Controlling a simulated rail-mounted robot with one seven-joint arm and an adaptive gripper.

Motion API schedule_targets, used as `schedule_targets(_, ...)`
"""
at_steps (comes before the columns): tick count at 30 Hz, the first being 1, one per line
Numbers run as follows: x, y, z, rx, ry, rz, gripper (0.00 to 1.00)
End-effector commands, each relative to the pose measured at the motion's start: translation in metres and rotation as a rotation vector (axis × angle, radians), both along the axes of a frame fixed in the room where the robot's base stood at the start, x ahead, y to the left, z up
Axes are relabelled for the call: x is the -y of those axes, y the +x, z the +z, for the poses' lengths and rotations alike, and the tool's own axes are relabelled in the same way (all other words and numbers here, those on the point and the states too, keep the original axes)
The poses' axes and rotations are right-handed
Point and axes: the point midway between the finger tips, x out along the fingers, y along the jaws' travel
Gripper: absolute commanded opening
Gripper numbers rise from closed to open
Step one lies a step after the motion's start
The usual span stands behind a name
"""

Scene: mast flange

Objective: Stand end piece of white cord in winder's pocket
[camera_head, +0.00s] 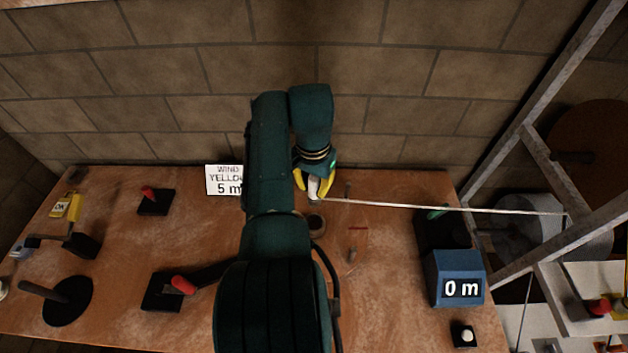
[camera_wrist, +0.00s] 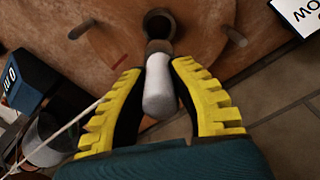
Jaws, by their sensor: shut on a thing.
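My gripper (camera_head: 313,186) has its yellow fingers shut on the white end piece (camera_wrist: 158,92) of the cord. In the wrist view, my gripper (camera_wrist: 158,70) grips it from both sides. The white cord (camera_head: 440,207) runs right from the end piece to the metal frame, and it crosses the lower left of the wrist view (camera_wrist: 62,135). The winder's small round pocket (camera_wrist: 158,24) shows just beyond the end piece's far end; in the head view it is a dark ring (camera_head: 316,223) below my gripper. Whether the end piece touches the pocket I cannot tell. Winder pegs (camera_wrist: 236,37) stand around it.
A blue counter reading "0 m" (camera_head: 459,278) stands at the right of the wooden table (camera_head: 390,300). A sign reading "WIND YELLOW 5 m" (camera_head: 222,179) stands at the back. Red-handled fixtures (camera_head: 155,200) are on the left. A metal frame (camera_head: 530,140) rises at the right.

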Motion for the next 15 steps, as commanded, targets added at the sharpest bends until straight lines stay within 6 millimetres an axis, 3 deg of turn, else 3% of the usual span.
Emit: schedule_targets(15,0.0,0.001,-0.046,0.006,0.0,0.001,0.0)
